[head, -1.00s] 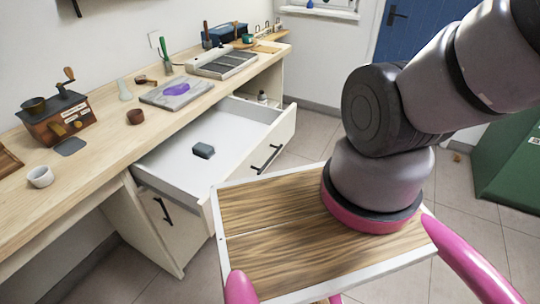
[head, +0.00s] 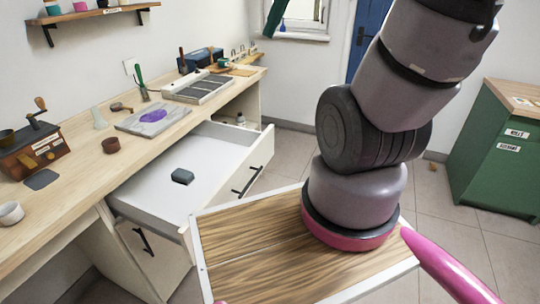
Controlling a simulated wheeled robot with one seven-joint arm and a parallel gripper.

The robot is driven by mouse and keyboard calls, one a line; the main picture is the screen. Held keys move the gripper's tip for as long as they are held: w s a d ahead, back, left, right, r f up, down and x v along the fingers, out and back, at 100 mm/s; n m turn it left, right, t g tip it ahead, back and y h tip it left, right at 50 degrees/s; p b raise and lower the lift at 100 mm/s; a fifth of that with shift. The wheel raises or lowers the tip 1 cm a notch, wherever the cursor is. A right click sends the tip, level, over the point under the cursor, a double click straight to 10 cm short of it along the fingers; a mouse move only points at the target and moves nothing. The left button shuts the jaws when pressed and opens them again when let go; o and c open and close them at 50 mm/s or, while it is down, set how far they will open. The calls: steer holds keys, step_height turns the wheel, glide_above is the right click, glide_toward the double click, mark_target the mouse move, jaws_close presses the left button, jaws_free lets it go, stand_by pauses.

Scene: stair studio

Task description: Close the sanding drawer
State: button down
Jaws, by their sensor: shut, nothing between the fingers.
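The open drawer (head: 222,160) is pulled well out from under the wooden workbench in the head view. It has a white inside and a cream front panel (head: 254,168) with a dark bar handle (head: 246,180). A small blue-grey block (head: 183,176) lies on the drawer floor. No label shows on this drawer. My arm rises to the right of it and leaves the picture at the top. My gripper is not in view.
A workbench (head: 130,150) runs along the left wall, with a coffee grinder, a white cup and several tools on it. Another dark handle (head: 143,241) shows below the open drawer. A green cabinet (head: 500,160) stands at the right. Tiled floor (head: 450,240) is free before it.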

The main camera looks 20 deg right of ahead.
mark_target(209, 142)
steer(key=w+d+f+m+g+y, duration=0.1)
steer(key=w+d+f+m+y, duration=0.35)
steer(key=w+f, duration=0.5)
steer(key=w+d+f+m+g+y, duration=0.2)
steer(key=w+d+f+m+y, duration=0.3)
steer(key=f, duration=0.7)
steer(key=d+f+m+t, duration=0.4)
steer(key=f, duration=0.6)
steer(key=s+d+f+m+t, duration=0.1)
steer(key=d+f+m+t, duration=0.25)
steer(key=f, duration=0.65)
steer(key=d+f+m+t, duration=0.4)
steer(key=f+t, duration=0.1)
steer(key=f, duration=0.5)
steer(key=shift+g, duration=0.25)
steer(key=x, duration=1.4)
steer(key=shift+s+a+r, duration=0.1)
steer(key=shift+r, duration=0.1)
steer(key=x, duration=3.2)
steer(key=shift+a, duration=0.3)
steer(key=shift+w+a+r, duration=0.15)
steer(key=shift+w, duration=0.1)
